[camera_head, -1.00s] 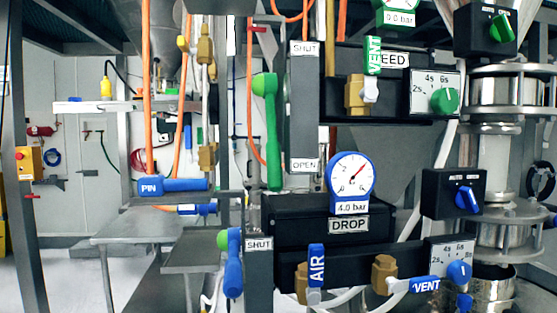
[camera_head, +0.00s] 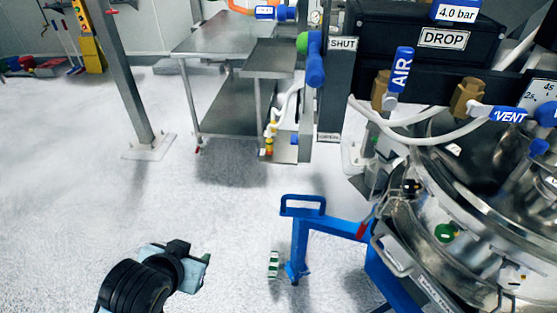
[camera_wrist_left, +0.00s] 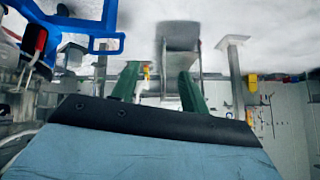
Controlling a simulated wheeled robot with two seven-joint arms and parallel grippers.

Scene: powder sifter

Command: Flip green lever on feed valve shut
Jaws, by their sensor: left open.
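A steel table (camera_head: 215,35) and a grey post (camera_head: 122,75) stand at the back left. A blue frame (camera_head: 300,240) and a round steel vessel (camera_head: 460,190) fill the lower right. Blue AIR (camera_head: 402,68) and VENT (camera_head: 507,114) handles are above. The floor (camera_head: 70,200) at left is clear.

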